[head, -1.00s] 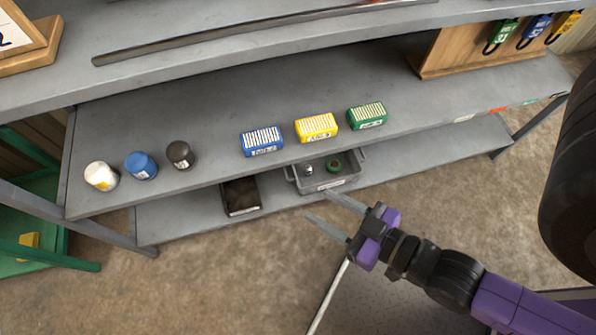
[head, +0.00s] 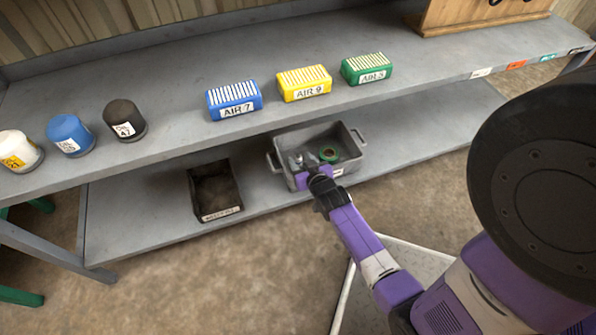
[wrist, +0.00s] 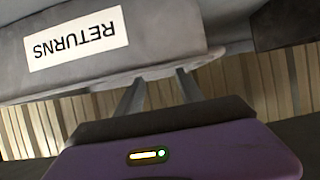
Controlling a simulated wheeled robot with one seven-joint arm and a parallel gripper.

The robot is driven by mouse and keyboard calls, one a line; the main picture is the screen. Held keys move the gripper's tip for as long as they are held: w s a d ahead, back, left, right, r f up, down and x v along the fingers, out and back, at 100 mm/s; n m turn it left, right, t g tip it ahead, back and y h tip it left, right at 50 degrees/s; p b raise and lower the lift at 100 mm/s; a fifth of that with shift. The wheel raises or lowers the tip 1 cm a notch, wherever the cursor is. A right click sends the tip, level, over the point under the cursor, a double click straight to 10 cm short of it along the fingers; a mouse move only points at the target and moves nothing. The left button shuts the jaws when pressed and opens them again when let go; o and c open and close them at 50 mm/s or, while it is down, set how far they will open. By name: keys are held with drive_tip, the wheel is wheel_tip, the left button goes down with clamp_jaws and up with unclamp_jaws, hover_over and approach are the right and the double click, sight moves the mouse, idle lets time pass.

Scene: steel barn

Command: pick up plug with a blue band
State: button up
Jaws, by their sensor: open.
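A grey bin (head: 350,135) on the lower shelf holds a small silvery object, likely a plug, and a green ring-shaped piece (head: 329,154). No blue band can be made out on either. My gripper (head: 303,161) is open at the bin's near left side, close to the silvery object, which my gripper partly covers. In the wrist view the bin (wrist: 170,38) appears upside down with its RETURNS label (wrist: 76,41). The fingers (wrist: 158,88) reach to its rim, and their tips are hidden there.
A dark open box (head: 216,190) stands left of the bin. Blue (head: 233,98), yellow (head: 304,83) and green (head: 367,68) labelled blocks sit on the shelf above. White, blue and black jars (head: 124,120) stand at the left. The lower shelf is bare right of the bin.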

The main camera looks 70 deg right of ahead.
sight(298, 161)
drive_tip(key=shift+d+f, duration=0.4)
drive_tip(key=shift+d, duration=0.15)
drive_tip(key=shift+w+d+f, duration=0.15)
drive_tip(key=shift+f, duration=0.15)
drive_tip(key=b+x, duration=0.4)
drive_tip(key=x, duration=0.3)
clamp_jaws()
